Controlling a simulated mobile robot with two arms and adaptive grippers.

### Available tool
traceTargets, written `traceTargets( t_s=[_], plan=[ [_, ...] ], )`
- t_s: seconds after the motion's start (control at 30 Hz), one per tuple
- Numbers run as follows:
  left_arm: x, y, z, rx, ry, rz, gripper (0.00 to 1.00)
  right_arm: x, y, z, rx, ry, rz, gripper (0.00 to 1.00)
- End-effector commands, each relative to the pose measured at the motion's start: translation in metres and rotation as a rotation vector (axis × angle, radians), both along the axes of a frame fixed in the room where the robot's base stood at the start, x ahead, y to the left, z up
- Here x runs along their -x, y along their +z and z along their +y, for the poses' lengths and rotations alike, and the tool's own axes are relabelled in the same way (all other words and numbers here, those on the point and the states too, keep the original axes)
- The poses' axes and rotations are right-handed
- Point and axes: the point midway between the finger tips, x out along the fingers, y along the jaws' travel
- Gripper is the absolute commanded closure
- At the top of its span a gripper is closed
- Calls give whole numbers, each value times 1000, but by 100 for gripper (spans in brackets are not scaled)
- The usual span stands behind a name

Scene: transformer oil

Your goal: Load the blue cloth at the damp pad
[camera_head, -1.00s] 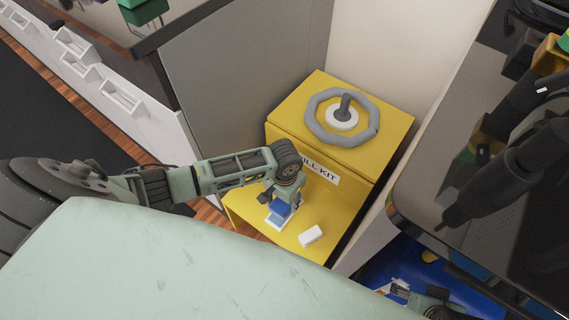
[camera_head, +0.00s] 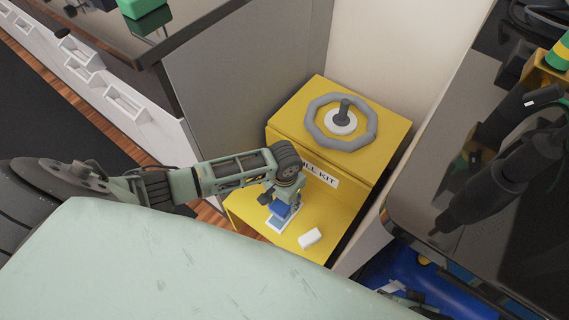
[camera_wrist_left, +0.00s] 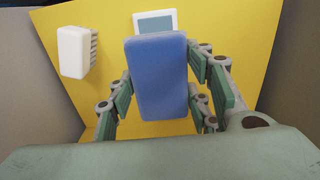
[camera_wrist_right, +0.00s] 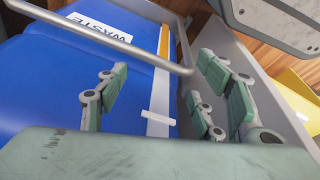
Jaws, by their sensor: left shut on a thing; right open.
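The blue cloth (camera_wrist_left: 157,80) is a folded block held between the fingers of my left gripper (camera_wrist_left: 160,95), which is shut on it. In the head view the cloth (camera_head: 281,210) is at the damp pad, a white-framed blue-grey pad (camera_head: 277,225) on the yellow shelf. In the left wrist view the pad (camera_wrist_left: 154,21) shows past the cloth's far end, partly hidden by it. I cannot tell whether cloth and pad touch. My right gripper (camera_wrist_right: 158,105) is open and empty in front of the blue waste bin (camera_wrist_right: 60,85).
A white brush (camera_head: 309,238) lies on the yellow shelf beside the pad. The yellow spill kit box (camera_head: 290,115) behind carries a grey ring (camera_head: 313,122). A grey panel (camera_head: 235,100) stands left of it, and a dark counter (camera_head: 430,165) stands at the right.

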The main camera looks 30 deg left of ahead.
Motion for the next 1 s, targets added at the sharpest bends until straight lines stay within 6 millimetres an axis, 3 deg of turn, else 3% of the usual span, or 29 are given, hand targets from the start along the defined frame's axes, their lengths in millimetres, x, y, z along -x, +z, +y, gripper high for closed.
traceTargets(
  t_s=[0.8, 1.0],
  plan=[
    [-1, 16, -1, 0, 0, 0, 75, 27, -65, -3, 3, 6, 51, 39],
    [0, 18, -1, 0, 0, -1, 75, 29, -73, -3, 5, 7, 49, 39]
  ],
)
